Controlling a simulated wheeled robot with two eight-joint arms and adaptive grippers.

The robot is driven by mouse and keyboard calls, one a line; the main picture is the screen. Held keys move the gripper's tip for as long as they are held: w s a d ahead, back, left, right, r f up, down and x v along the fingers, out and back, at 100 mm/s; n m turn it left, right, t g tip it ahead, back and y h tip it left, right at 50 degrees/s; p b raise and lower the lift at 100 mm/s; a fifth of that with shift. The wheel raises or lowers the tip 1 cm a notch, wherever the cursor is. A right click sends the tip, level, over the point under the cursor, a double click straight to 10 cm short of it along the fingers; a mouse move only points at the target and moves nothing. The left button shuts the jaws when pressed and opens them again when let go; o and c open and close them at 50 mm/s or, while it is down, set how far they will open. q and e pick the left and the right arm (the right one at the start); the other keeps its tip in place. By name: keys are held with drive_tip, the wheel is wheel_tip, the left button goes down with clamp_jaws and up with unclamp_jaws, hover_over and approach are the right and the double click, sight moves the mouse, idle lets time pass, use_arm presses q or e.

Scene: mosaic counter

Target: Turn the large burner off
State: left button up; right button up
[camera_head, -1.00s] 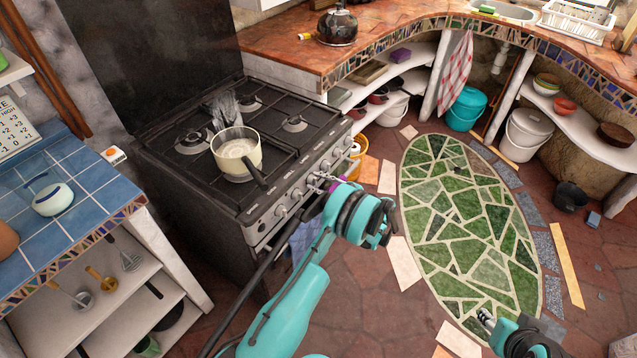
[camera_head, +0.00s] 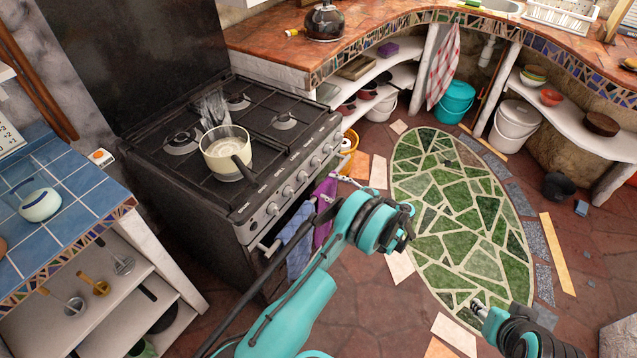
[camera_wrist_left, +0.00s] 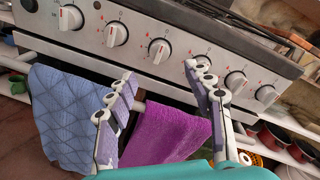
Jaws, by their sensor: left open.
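The black stove (camera_head: 215,180) stands at the left with a row of knobs on its front panel. In the left wrist view, a white knob (camera_wrist_left: 159,50) lies just beyond the fingertips, with other knobs on both sides. My left gripper (camera_wrist_left: 159,70) is open and empty, apart from the panel; one finger partly covers another knob. The gripper also shows in the head view (camera_head: 338,182), in front of the stove. A cream pot (camera_head: 227,152) hides the front burner; no flame is visible on the others. My right gripper (camera_head: 479,307) is low at the right; its jaws are unclear.
A blue towel (camera_wrist_left: 68,115) and a purple towel (camera_wrist_left: 165,135) hang below the knobs, close to the left fingers. A blue-tiled counter (camera_head: 75,210) stands left of the stove. The floor around the green mosaic (camera_head: 460,235) is mostly clear.

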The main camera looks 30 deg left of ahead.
use_arm(q)
drive_tip(key=shift+d, duration=1.45)
wheel_tip(320, 180, up, 11)
drive_tip(key=a+n+t+h, duration=0.1)
drive_tip(key=a+t+h, duration=0.1)
drive_tip(key=h, duration=0.2)
drive_tip(key=s+r+n+t+h, duration=0.1)
drive_tip(key=s+r+n+h, duration=0.2)
drive_tip(key=s+r+h, duration=0.3)
drive_tip(key=s+d+r+n+t+h, duration=0.1)
drive_tip(key=s+d+n+t+h, duration=0.1)
drive_tip(key=s, duration=0.9)
drive_tip(key=s+d+n+t+h, duration=0.1)
drive_tip(key=s+d+n+h, duration=0.4)
drive_tip(key=s+d, duration=0.4)
drive_tip(key=s, duration=0.2)
drive_tip(key=shift+s+d+r+n+t, duration=0.25)
drive_tip(key=shift+s+r+n+t, duration=0.1)
drive_tip(key=shift+s+n+t, duration=0.05)
